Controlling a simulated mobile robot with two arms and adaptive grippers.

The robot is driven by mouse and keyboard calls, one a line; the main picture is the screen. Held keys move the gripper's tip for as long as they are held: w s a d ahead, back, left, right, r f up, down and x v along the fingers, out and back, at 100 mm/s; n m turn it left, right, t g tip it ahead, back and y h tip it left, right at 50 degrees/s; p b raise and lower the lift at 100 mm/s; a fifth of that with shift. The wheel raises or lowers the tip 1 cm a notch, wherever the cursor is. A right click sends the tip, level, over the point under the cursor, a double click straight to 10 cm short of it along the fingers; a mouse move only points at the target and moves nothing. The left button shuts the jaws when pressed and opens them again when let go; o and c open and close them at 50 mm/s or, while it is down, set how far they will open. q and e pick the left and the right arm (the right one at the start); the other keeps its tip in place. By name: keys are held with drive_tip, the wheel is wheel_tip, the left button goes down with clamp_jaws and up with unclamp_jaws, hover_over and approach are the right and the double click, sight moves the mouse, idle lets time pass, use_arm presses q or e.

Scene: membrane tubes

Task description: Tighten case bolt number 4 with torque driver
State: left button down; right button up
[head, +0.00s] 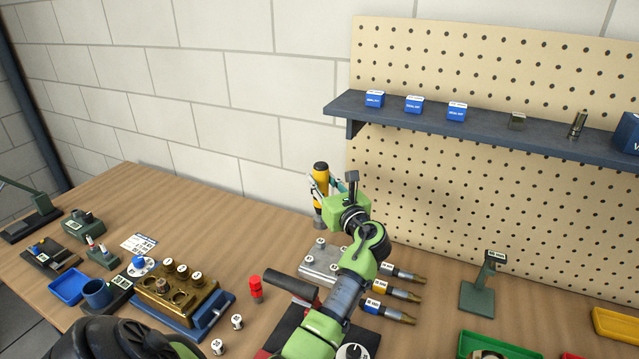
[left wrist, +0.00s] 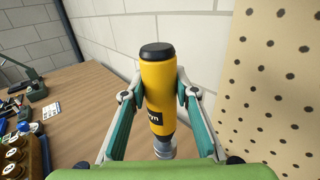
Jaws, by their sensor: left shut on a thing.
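The torque driver, yellow with black cap and band, stands roughly upright near the wall in the head view (head: 321,173). It also fills the middle of the left wrist view (left wrist: 158,88), with a grey metal lower end. My left gripper (head: 318,188) is shut on its yellow body, one finger on each side (left wrist: 160,92). I cannot tell if the driver's lower end touches anything. A brass case (head: 178,303) with several numbered bolt heads (head: 182,271) sits in a blue fixture at left; which bolt is number 4 is too small to read. My right gripper is not in view.
A grey metal plate (head: 318,262) and several brass-tipped tubes (head: 402,293) lie around my left arm. A red part (head: 256,289) and loose white-topped pieces (head: 238,321) stand by the case. A pegboard with a shelf (head: 480,128) rises behind. A green stand (head: 478,297) is at right.

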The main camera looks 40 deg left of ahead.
use_arm(q)
drive_tip(key=shift+r, duration=0.15)
drive_tip(key=shift+r+p, duration=0.1)
drive_tip(key=shift+p, duration=0.35)
drive_tip(key=shift+f+b, duration=0.55)
drive_tip(key=shift+f, duration=0.4)
drive_tip(key=shift+f+b, duration=0.8)
drive_tip(key=shift+f, duration=1.15)
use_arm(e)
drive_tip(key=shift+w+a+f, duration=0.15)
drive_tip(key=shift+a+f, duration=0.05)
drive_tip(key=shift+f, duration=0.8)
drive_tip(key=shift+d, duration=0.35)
use_arm(q)
drive_tip(key=shift+p, duration=0.5)
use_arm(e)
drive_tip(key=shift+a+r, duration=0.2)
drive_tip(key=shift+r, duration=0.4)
